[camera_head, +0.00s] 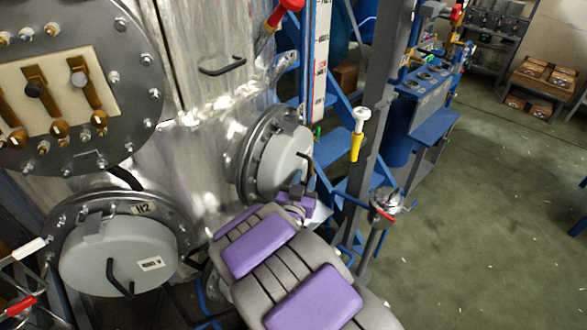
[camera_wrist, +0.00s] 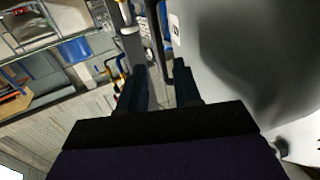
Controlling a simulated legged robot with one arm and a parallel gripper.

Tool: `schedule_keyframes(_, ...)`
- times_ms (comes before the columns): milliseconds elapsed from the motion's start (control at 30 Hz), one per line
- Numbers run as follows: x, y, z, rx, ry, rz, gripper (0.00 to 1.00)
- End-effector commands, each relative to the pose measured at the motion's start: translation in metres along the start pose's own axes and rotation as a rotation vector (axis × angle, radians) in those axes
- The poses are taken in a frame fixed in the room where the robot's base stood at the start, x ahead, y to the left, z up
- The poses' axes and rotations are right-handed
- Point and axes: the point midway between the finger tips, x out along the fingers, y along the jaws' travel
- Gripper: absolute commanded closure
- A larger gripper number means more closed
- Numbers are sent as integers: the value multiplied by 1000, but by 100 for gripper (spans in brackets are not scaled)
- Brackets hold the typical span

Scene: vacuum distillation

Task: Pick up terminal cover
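A round light-grey terminal cover (camera_head: 283,160) with a black handle (camera_head: 306,165) sits on a bolted flange on the side of the metal vessel. A similar grey cover (camera_head: 115,258) with a black handle is on the lower-left flange. My gripper (camera_head: 300,192) is beside the right cover, close to its handle; its fingers are hard to make out there. In the wrist view, my gripper (camera_wrist: 162,92) has its two dark fingers apart with a gap between. The grey cover (camera_wrist: 250,55) fills the right side, and its black handle (camera_wrist: 167,50) shows just beyond the fingers. Contact cannot be told.
An open flange with exposed brass terminals (camera_head: 55,92) is at upper left. Blue steps (camera_head: 345,95), a grey post (camera_head: 378,110) and a valve (camera_head: 385,203) stand right of my arm. The green floor (camera_head: 490,220) at right is mostly clear.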

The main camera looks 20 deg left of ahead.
Motion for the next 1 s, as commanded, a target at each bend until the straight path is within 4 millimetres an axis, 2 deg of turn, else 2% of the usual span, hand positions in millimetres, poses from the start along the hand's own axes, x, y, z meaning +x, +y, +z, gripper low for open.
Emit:
schedule_keyframes(133,10,1,-1,5,3,2,67)
schedule_keyframes(433,47,-1,-2,6,3,1,67)
schedule_keyframes(767,52,-6,-2,1,2,-1,67)
schedule_keyframes(1000,52,-3,-3,4,2,-1,89)
